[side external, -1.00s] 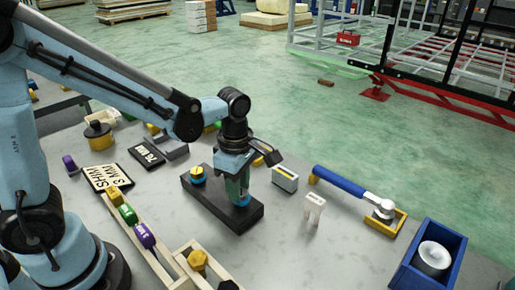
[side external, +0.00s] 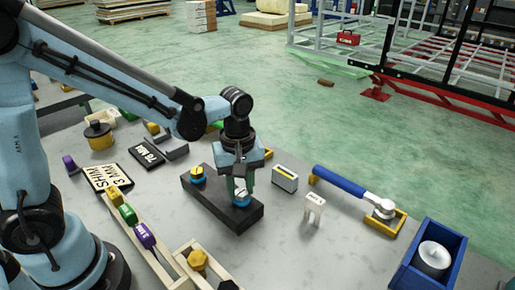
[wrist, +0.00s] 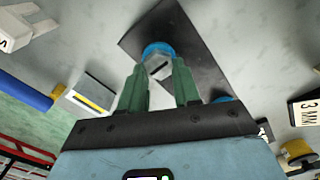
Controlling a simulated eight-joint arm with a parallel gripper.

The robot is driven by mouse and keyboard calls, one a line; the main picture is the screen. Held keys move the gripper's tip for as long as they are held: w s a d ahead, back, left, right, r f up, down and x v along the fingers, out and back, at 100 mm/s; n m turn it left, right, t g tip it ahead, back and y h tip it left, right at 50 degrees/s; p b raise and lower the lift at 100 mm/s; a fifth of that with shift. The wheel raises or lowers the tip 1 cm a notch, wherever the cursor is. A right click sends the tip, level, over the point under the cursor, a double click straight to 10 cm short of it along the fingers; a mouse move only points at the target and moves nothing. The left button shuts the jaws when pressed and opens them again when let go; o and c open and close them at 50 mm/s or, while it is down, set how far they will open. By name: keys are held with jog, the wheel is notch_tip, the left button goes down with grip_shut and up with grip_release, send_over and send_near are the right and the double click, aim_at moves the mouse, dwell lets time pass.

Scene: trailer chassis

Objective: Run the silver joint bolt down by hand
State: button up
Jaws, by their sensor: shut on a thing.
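The silver joint bolt (side external: 241,196) stands upright at the near right end of a dark block (side external: 216,203), with a blue ring under its head. In the wrist view its slotted silver head (wrist: 159,66) lies between the green fingertips, above the blue ring. My gripper (side external: 240,189) points down over it and is shut on the head; the fingers hide part of its sides. A yellow bolt (side external: 197,171) with a blue ring sits at the block's other end. How deep the silver bolt sits in the block cannot be told.
A grey box with a yellow stripe (side external: 285,178) and a white forked piece (side external: 314,209) stand right of the block. Beyond lie a blue-handled wrench (side external: 341,182) and a blue bin (side external: 403,273). A wooden rack (side external: 160,262) stands in front.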

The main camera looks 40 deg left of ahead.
jog(key=m, duration=0.4)
jog(key=shift+w+m, duration=0.1)
jog(key=shift+m, duration=0.2)
jog(key=m, duration=0.3)
jog(key=shift+d+m, duration=0.15)
jog(key=shift+m, duration=0.15)
jog(key=m, duration=0.7)
jog(key=shift+d, duration=0.2)
jog(key=m, duration=0.4)
jog(key=shift+d, duration=0.1)
jog(key=m, duration=0.3)
jog(key=shift+m, duration=0.3)
jog(key=m, duration=0.3)
jog(key=shift+d, duration=0.1)
jog(key=shift+s+m, duration=0.2)
jog(key=shift+m, duration=1.7)
